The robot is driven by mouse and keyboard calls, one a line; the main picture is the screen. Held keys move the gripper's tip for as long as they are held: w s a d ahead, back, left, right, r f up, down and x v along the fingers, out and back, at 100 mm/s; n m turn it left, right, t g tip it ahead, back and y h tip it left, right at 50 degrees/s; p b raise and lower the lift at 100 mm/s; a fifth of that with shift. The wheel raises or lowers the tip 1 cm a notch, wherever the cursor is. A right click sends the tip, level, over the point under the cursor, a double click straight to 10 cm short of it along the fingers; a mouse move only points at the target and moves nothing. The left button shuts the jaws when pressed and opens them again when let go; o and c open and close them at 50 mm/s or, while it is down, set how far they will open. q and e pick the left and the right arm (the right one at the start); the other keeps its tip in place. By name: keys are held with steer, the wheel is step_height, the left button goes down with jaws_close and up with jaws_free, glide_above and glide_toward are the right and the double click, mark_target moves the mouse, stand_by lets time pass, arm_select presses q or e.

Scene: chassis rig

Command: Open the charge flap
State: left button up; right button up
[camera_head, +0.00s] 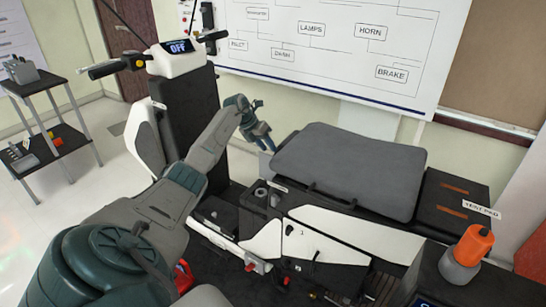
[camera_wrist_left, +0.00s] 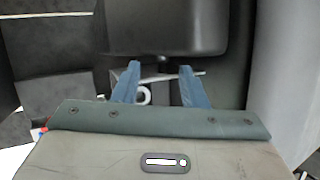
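My left arm reaches in from the lower left of the head view. Its gripper (camera_head: 266,146) points down in front of the seat (camera_head: 350,168), above the middle of the chassis. In the left wrist view the two blue fingers (camera_wrist_left: 160,80) stand apart with nothing clearly held between them. A dark rounded block (camera_wrist_left: 165,28) lies just beyond the fingertips, and a small white ring (camera_wrist_left: 144,96) shows beside the left finger. I cannot tell whether they touch anything. I cannot surely pick out the charge flap in either view. My right gripper is not in view.
The handlebar display (camera_head: 180,47) reads OFF. White side panels (camera_head: 330,236) line the chassis. An orange-topped grey object (camera_head: 467,252) stands at the right. A shelf cart (camera_head: 45,125) is at the left, and a labelled whiteboard (camera_head: 330,45) hangs behind.

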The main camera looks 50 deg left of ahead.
arm_select(q)
steer(key=v, duration=0.4)
steer(key=shift+b, duration=0.35)
